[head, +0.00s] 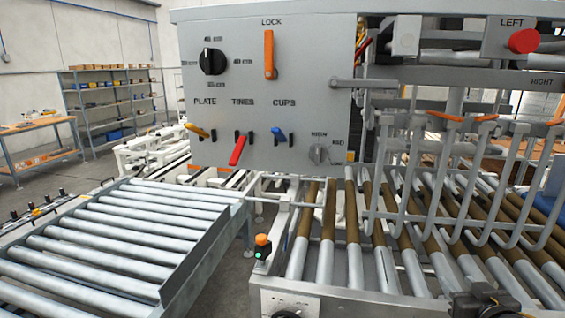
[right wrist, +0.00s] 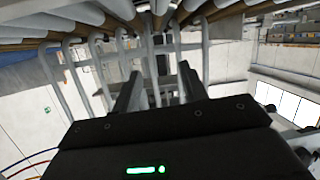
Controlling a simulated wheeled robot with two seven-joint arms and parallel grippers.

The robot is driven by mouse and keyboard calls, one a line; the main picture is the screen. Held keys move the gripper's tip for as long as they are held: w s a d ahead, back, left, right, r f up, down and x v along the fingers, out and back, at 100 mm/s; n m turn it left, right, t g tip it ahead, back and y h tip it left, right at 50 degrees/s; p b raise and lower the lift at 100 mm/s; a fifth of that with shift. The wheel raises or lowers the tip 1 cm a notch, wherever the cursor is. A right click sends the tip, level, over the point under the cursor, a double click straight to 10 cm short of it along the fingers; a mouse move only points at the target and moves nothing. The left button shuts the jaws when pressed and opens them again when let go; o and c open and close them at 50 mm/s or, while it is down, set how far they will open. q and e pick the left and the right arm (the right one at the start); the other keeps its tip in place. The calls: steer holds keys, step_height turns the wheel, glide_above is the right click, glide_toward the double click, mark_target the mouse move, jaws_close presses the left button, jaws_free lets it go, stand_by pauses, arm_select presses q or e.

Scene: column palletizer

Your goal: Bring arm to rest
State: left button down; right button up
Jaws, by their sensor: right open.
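My right gripper (head: 487,302) shows as a dark shape at the bottom right of the head view, in front of the roller bed (head: 412,270). Its fingers are cut off or unclear there. In the right wrist view the two black fingers of the right gripper (right wrist: 158,82) stand apart with nothing between them. Grey bent tines (right wrist: 85,75) and rollers lie beyond the fingers in that view. My left gripper is not in view.
A grey control panel (head: 262,110) carries a black knob (head: 212,61), an orange lock lever (head: 269,54) and several small levers. Hanging tines (head: 455,190) stand above the rollers at right. A roller conveyor (head: 130,230) fills the lower left. A button post (head: 262,248) stands between.

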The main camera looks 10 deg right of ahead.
steer(key=s+a+f+n+g+y, duration=0.1)
steer(key=s+a+f+g, duration=0.3)
steer(key=f, duration=0.5)
steer(key=s+a+f+g, duration=0.25)
steer(key=s+f, duration=0.35)
steer(key=f, duration=0.3)
steer(key=s+a+f+n+g+y, duration=0.1)
steer(key=s+a+f+g, duration=0.1)
steer(key=s+a+f, duration=0.35)
steer(key=s+a+f+n+g+y, duration=0.2)
steer(key=s+a+f+g, duration=0.1)
steer(key=s+a, duration=0.45)
step_height(320, 180, down, 26)
steer(key=s+d+f+g, duration=0.2)
steer(key=s+d+f, duration=0.1)
steer(key=s+f, duration=1.3)
steer(key=shift+s+f, duration=0.2)
steer(key=shift+s, duration=0.4)
